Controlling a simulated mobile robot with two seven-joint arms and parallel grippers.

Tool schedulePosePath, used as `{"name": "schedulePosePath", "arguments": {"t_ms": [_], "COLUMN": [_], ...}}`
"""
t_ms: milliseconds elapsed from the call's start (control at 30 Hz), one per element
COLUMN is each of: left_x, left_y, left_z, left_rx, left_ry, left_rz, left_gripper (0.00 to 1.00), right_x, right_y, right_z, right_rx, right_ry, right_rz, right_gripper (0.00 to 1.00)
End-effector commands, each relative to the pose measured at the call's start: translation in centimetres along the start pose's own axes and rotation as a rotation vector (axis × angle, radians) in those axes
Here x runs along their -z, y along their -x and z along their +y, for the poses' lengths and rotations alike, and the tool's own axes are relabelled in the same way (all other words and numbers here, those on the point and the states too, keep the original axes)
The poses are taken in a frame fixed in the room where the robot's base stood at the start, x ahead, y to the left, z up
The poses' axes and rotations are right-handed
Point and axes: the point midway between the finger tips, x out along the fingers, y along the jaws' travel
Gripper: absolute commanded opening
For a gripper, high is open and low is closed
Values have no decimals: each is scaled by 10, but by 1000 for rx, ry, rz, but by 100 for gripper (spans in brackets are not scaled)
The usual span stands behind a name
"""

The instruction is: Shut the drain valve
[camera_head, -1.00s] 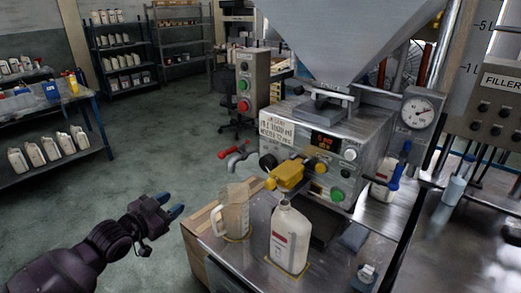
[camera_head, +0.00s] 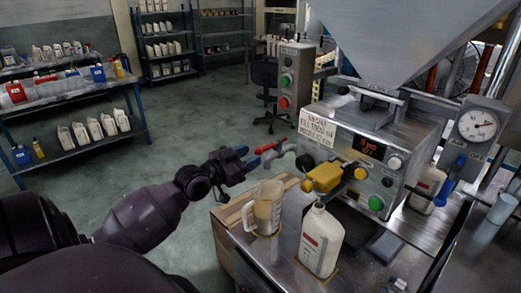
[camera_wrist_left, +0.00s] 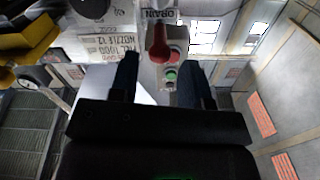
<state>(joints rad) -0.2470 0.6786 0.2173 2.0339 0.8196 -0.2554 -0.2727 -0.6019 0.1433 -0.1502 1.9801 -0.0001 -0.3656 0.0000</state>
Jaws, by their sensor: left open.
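The drain valve (camera_head: 285,150) is a grey tap on the left side of the filling machine, with a red lever handle (camera_head: 265,148) pointing left. My left gripper (camera_head: 247,157) is open and empty, its blue fingertips close to the handle's free end. In the left wrist view the red handle (camera_wrist_left: 158,45) shows ahead, between the lines of the two dark fingers of the gripper (camera_wrist_left: 160,75). A "DRAIN" label (camera_wrist_left: 160,14) is beside it. I cannot tell whether the fingertips touch the handle. My right gripper is not in view.
A measuring jug (camera_head: 265,212) stands below the valve on the bench corner. A white bottle (camera_head: 320,240) stands under the yellow nozzle block (camera_head: 323,177). The control post (camera_head: 289,85) is behind the valve. The floor to the left is open, with shelves beyond.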

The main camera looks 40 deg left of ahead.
Motion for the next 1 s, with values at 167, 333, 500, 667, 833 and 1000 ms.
{"name": "schedulePosePath", "arguments": {"t_ms": [167, 333, 500, 667, 833, 1000], "left_x": [1, 1, 0, 0, 0, 0], "left_y": [-25, -40, -46, -47, -46, -46], "left_z": [0, 0, 0, 0, 0, 0], "left_rx": [0, 0, -1, -1, -1, -1], "left_ry": [1, 0, 0, 0, 0, -1], "left_rz": [2, 1, 0, -1, 0, 0], "left_gripper": [43, 43, 43, 43, 34, 8], "right_x": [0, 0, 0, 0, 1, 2], "right_y": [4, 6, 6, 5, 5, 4], "right_z": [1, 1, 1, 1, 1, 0], "right_rx": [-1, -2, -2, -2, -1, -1], "right_ry": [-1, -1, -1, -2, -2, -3], "right_rz": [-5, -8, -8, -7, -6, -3], "right_gripper": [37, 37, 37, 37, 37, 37]}}
